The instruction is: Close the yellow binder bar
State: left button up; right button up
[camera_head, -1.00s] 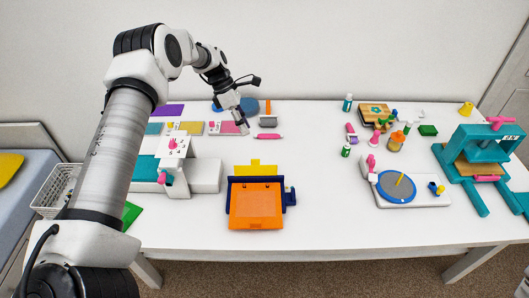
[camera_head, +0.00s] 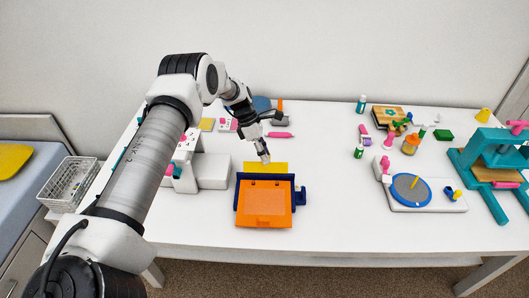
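The binder has a dark blue base (camera_head: 300,196) with an orange board (camera_head: 263,204) on its front part. The yellow binder bar (camera_head: 280,168) stands along the binder's back edge as a raised, wide strip. My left gripper (camera_head: 265,158) points down at the top of the yellow bar, near its middle, and hides a small part of it. Its fingertips look together and hold nothing that I can see. I cannot tell whether they touch the bar. My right gripper is not in view.
A white device (camera_head: 210,171) stands left of the binder, partly behind my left arm. A pink tool (camera_head: 280,135) lies behind the binder. A blue disc on a white base (camera_head: 411,187) and a teal press (camera_head: 490,160) stand to the right. The table between is clear.

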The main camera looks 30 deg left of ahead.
pick_arm(q)
grip_shut()
jog(key=shift+s, duration=0.1)
